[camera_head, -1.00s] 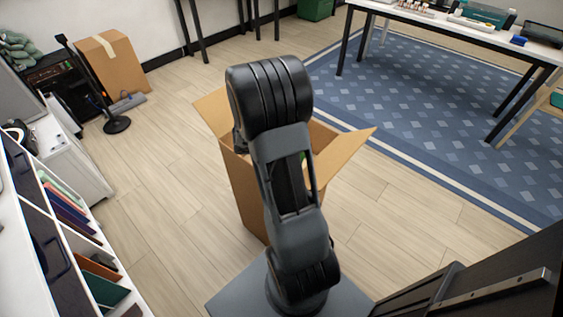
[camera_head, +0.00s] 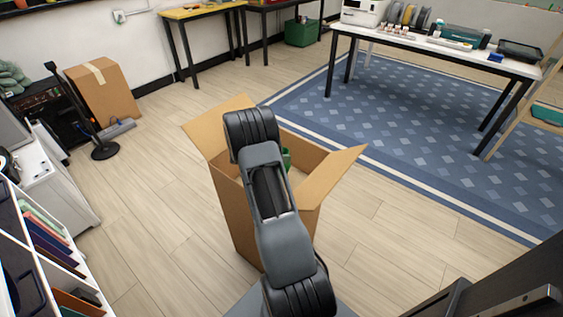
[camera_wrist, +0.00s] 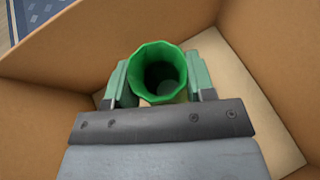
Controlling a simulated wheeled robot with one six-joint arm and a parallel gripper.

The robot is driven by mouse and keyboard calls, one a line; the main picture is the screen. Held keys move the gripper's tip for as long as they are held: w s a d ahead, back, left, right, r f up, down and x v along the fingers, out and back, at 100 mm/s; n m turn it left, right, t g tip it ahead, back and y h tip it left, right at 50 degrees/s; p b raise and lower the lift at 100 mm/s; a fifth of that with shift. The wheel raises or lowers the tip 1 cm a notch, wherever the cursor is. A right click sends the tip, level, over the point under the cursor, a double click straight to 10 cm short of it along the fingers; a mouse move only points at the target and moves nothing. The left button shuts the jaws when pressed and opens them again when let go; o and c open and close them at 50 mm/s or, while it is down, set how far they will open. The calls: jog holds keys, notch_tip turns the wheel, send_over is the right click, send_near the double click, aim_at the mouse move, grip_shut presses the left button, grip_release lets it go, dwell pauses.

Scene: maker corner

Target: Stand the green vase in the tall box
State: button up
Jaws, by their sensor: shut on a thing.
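The green vase (camera_wrist: 157,95) shows in the wrist view with its round open mouth facing the camera. My gripper (camera_wrist: 160,85) is shut on it, one finger on each side. The vase and fingers are inside the tall box (camera_wrist: 60,50), between its cardboard walls, with the box floor visible beyond. I cannot tell whether the vase touches the floor. In the head view the tall box (camera_head: 228,210) stands open on the floor with flaps spread. A bit of the green vase (camera_head: 286,158) shows inside it beside my arm, which hides the gripper.
A closed cardboard box (camera_head: 103,92) and a floor vacuum (camera_head: 103,150) stand at the left. A white shelf unit (camera_head: 50,255) is at the lower left. A white table (camera_head: 445,48) stands on the blue rug (camera_head: 400,120). Wooden floor around the tall box is clear.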

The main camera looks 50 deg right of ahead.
jog(key=shift+w+d+f, duration=0.15)
jog(key=shift+f, duration=0.25)
jog(key=shift+f+b, duration=0.4)
jog(key=shift+f, duration=0.95)
jog(key=shift+f, duration=0.15)
jog(key=o, duration=1.1)
jog(key=shift+o, duration=0.2)
